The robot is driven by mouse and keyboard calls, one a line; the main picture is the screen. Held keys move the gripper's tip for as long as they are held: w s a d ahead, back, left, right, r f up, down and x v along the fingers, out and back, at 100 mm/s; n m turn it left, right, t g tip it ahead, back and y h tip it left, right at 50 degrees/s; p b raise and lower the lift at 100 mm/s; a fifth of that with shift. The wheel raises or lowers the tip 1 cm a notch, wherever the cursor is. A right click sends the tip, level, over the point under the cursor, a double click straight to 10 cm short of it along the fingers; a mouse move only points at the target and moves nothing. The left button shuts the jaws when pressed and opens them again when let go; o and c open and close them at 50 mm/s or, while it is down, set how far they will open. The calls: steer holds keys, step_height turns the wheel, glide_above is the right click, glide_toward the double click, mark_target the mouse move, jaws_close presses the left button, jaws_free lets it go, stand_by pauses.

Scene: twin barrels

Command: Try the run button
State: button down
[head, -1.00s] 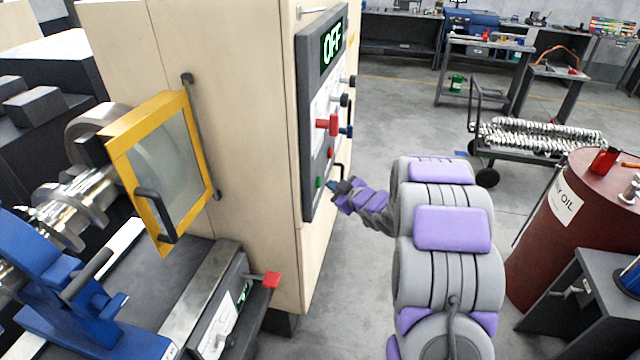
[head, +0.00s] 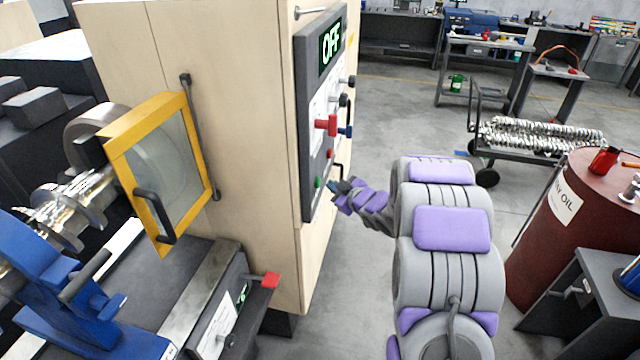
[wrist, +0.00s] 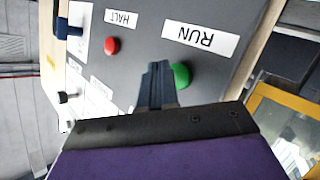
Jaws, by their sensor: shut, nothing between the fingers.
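The green run button (wrist: 181,76) is on the grey control panel (head: 306,125), beside the label RUN (wrist: 201,38) in the wrist view. It also shows low on the panel in the head view (head: 318,182). My gripper (wrist: 158,72) is shut and empty. Its fingertips are right beside the green button in the wrist view and partly overlap its edge; I cannot tell whether they touch it. In the head view my gripper (head: 335,186) is at the panel, just right of the button. The panel display (head: 331,46) reads OFF.
A red halt button (wrist: 112,45) sits near the run button. Red, blue and black knobs (head: 327,124) stick out higher on the panel. A yellow-framed guard (head: 160,170) is on the machine at left. An oil barrel (head: 560,225) stands at right.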

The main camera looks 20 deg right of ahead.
steer(key=shift+a, duration=0.1)
stand_by(0.6)
steer(key=shift+w+a+r, duration=0.1)
steer(key=shift+w+a, duration=0.1)
steer(key=shift+a, duration=0.1)
steer(key=shift+w+a, duration=0.25)
steer(key=shift+a, duration=0.15)
stand_by(0.9)
steer(key=shift+d, duration=0.15)
stand_by(0.3)
steer(key=shift+s+d+p, duration=0.5)
steer(key=shift+d+p, duration=0.1)
steer(key=shift+s+d+p, duration=0.6)
steer(key=shift+s+d, duration=0.15)
steer(key=shift+d, duration=0.3)
steer(key=shift+s+d+p, duration=0.6)
steer(key=shift+s+d, duration=0.1)
steer(key=shift+d, duration=0.35)
